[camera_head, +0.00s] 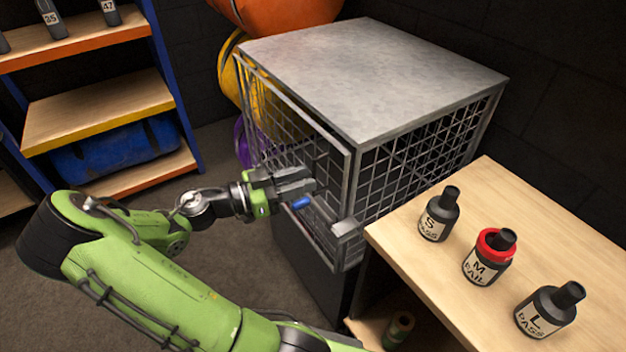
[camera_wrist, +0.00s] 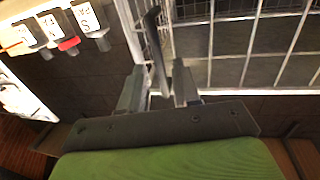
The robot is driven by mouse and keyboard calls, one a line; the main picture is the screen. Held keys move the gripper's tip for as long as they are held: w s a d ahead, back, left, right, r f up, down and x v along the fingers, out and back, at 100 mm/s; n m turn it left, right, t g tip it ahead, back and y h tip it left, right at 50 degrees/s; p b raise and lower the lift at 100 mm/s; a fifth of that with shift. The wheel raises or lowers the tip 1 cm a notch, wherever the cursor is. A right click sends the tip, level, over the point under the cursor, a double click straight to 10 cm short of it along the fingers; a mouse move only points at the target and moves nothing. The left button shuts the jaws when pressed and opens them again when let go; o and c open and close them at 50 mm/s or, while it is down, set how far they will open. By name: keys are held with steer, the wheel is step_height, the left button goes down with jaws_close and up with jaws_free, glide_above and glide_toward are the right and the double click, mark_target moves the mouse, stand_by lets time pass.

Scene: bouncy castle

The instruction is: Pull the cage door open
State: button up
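The grey wire cage (camera_head: 425,135) has a solid metal top and stands in the middle of the head view. My gripper (camera_head: 305,184) is at the lower part of the door. In the wrist view, a dark curved bar (camera_wrist: 153,35), apparently the door handle, runs down between the fingertips (camera_wrist: 160,85). The fingers stand apart with narrow gaps around the bar. Any contact is unclear. A blue piece (camera_head: 301,203) shows just below the fingers.
A wooden table (camera_head: 590,260) on the right holds three dark bottles, the middle one (camera_head: 488,257) with a red ring. A grey block (camera_head: 346,228) sits at the door's lower right corner. Shelves (camera_head: 95,105) stand at the left.

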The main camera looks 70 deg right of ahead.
mark_target(314, 192)
steer(key=x, duration=0.3)
steer(key=shift+s+d, duration=0.15)
steer(key=shift+c, duration=0.3)
jaws_close()
